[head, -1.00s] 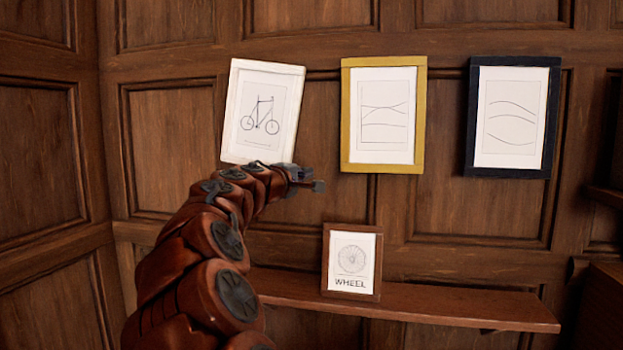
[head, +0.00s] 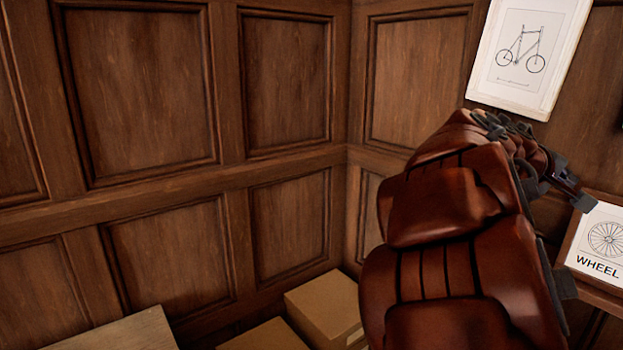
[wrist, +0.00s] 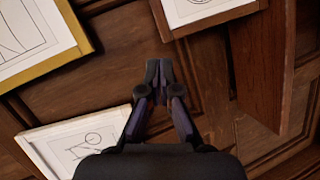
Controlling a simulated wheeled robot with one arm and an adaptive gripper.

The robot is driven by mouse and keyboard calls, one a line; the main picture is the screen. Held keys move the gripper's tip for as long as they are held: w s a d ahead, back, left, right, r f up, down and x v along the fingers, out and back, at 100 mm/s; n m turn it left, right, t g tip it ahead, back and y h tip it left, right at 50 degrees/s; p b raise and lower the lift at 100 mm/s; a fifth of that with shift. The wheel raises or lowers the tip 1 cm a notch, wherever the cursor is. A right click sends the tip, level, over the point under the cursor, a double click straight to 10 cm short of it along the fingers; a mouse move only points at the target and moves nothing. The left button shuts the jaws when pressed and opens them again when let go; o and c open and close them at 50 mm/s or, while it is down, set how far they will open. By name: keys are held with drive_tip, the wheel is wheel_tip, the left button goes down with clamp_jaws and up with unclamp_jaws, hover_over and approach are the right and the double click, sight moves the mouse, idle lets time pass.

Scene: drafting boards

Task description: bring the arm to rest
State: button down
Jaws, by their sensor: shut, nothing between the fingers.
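My gripper (wrist: 159,75) shows in the wrist view with its fingers together and nothing between them. In the head view my arm reaches up from the lower right, and its far end is near the wall, left of the wheel picture (head: 602,240). The fingertips are hard to make out there. The white-framed bicycle picture (head: 524,55) hangs on the wall above the arm's end. It also shows at the lower left of the wrist view (wrist: 50,140).
A yellow-framed picture (wrist: 45,68) is at the upper left of the wrist view. The shelf (wrist: 258,70) runs down its right side. Cardboard boxes (head: 325,300) sit low in the corner, with a pale flat top (head: 125,335) to their left. The left panelled wall is clear.

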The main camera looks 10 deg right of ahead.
drive_tip(key=s+a+f+m+g+y, duration=0.1)
drive_tip(key=s+a+f+y, duration=0.4)
drive_tip(key=a+f, duration=0.55)
drive_tip(key=s+a+f+y, duration=0.4)
drive_tip(key=a+f, duration=0.6)
drive_tip(key=f, duration=0.2)
drive_tip(key=s+a+f+n+g+y, duration=0.1)
drive_tip(key=s+a+f, duration=0.3)
drive_tip(key=a, duration=0.5)
drive_tip(key=s+a+f+g+y, duration=0.2)
drive_tip(key=s+a+f+y, duration=0.2)
drive_tip(key=s+a, duration=0.4)
drive_tip(key=shift+s+a+f+n, duration=0.4)
drive_tip(key=shift+s+f, duration=0.3)
